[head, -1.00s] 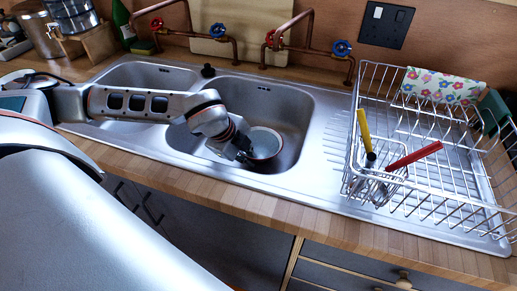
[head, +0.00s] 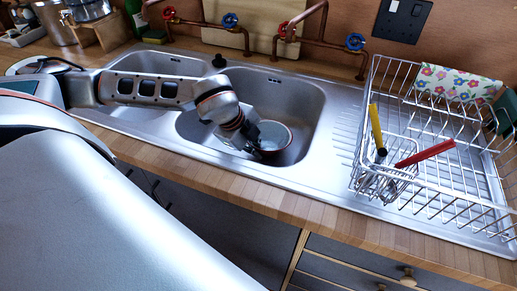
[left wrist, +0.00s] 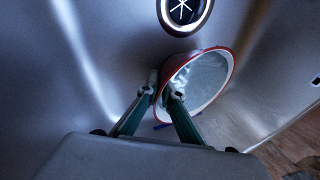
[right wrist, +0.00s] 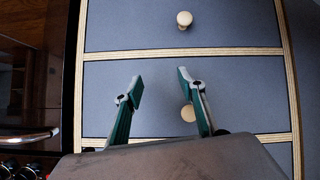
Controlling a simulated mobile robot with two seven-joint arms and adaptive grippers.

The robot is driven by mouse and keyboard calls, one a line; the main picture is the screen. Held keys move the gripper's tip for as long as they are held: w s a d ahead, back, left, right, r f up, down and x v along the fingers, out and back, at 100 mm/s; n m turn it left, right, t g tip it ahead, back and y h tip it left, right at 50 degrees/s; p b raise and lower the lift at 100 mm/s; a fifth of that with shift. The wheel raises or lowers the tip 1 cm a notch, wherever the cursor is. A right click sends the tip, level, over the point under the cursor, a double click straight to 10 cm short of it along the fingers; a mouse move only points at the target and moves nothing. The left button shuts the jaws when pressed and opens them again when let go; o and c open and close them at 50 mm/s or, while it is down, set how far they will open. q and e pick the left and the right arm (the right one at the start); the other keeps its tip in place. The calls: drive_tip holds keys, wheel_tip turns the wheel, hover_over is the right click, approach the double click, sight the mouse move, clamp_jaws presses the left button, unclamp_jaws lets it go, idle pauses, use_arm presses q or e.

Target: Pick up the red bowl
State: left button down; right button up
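The red bowl (head: 277,134), pale inside with a dark red rim, is in the right-hand sink basin. My left gripper (head: 260,149) reaches down into the basin at the bowl's near left side. In the left wrist view the bowl (left wrist: 212,80) looks tilted, with its opening facing right. My left gripper (left wrist: 162,92) has its fingers drawn close together on the bowl's left wall, one outside and one inside the rim. Whether the bowl touches the basin floor is unclear. My right gripper (right wrist: 156,88) is open and empty in front of grey drawers (right wrist: 240,98).
The basin's drain (left wrist: 186,10) lies beyond the bowl. A wire dish rack (head: 440,185) with a yellow-handled and a red-handled utensil stands on the right. Copper pipes and taps (head: 300,32) run behind the sink. A wooden counter edge (head: 230,192) runs along the front.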

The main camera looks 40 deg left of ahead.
use_arm(q)
wheel_tip(320, 180, up, 19)
drive_tip(key=p, duration=0.1)
drive_tip(key=shift+w+p, duration=0.3)
drive_tip(key=shift+p, duration=0.05)
idle(0.8)
drive_tip(key=shift+r, duration=0.1)
drive_tip(key=shift+s, duration=0.1)
